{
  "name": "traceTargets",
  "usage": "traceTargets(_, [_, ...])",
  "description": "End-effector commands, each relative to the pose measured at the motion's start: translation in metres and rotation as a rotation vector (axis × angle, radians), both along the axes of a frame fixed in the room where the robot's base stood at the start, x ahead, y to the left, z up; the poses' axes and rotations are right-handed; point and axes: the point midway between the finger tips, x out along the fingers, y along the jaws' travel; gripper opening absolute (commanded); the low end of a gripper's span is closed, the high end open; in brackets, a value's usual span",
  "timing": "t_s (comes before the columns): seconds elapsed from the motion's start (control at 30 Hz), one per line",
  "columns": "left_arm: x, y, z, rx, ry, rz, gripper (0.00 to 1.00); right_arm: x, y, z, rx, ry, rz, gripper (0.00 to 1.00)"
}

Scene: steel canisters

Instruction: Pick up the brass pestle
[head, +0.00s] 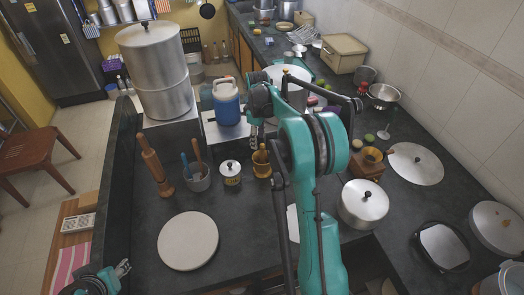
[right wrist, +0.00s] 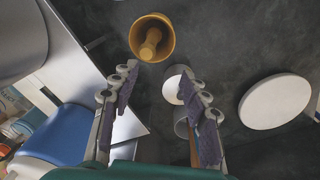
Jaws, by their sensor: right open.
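The brass pestle (head: 262,152) stands in a brass mortar (head: 262,170) on the dark counter, right of a small lidded canister. In the right wrist view the pestle (right wrist: 151,42) leans inside the mortar (right wrist: 167,28), beyond my fingertips at the top. My right gripper (head: 255,133) hangs just above and behind the mortar in the head view. In the right wrist view my right gripper (right wrist: 158,70) is open, with nothing between its fingers. My left gripper (head: 122,269) is at the bottom left, far from the pestle; its jaw state is unclear.
A blue jug (head: 226,104) and tall steel canister (head: 160,82) stand behind. A round white board (head: 188,240) lies in front.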

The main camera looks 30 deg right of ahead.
Motion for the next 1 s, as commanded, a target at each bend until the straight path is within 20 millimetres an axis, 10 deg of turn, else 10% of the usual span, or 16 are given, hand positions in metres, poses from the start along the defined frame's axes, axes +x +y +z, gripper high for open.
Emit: traceTargets(1.0, [0.0,0.0,-0.005,0.0,0.0,0.0,0.4,0.011,-0.027,-0.1,0.016,0.054,0.065,0.46])
